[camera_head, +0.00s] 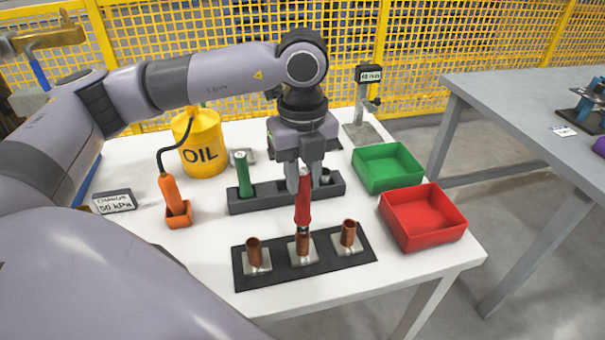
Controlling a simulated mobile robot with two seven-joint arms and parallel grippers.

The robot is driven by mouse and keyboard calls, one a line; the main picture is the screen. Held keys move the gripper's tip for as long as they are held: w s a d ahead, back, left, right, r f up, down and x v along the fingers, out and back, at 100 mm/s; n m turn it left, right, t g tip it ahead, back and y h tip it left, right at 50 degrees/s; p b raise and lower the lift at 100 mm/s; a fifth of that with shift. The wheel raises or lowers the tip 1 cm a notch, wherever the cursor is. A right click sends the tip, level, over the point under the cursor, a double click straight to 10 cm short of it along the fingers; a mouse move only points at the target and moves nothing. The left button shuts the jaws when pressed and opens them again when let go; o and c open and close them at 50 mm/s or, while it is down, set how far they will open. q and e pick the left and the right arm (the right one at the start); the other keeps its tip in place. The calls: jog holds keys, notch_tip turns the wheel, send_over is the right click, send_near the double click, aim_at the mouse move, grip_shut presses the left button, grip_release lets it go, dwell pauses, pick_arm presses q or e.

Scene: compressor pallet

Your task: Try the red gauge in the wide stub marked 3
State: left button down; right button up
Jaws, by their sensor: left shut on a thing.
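My left gripper (305,181) is shut on the red gauge (302,208) and holds it upright. The gauge's narrow lower end is at the mouth of the middle copper stub (302,248); I cannot tell whether it is inside or just above. A left stub (254,252) and a right stub (348,234) stand beside it on the dark plate (282,277). No number on the stubs is legible. The green gauge (243,176) stands in the left part of the dark rack (270,199). My right gripper is not in view.
A green tray (388,167) and a red tray (423,216) are at the right. A yellow oil can (202,145), an orange tool (174,198) in its holder and a pressure sign (115,201) are at the left. A stand (362,128) is behind. The front right tabletop is clear.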

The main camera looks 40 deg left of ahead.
pick_arm(q)
jog(key=shift+s+f+b, duration=0.1)
jog(key=shift+f+b, duration=0.5)
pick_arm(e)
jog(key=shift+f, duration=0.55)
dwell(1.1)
pick_arm(q)
jog(key=shift+r, duration=0.1)
jog(key=shift+r+p, duration=1.05)
jog(key=shift+r, duration=0.5)
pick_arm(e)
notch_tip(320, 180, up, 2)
pick_arm(q)
jog(key=shift+f, duration=0.1)
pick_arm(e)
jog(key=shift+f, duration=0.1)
pick_arm(q)
jog(key=shift+f+b, duration=0.85)
jog(key=shift+f, duration=0.05)
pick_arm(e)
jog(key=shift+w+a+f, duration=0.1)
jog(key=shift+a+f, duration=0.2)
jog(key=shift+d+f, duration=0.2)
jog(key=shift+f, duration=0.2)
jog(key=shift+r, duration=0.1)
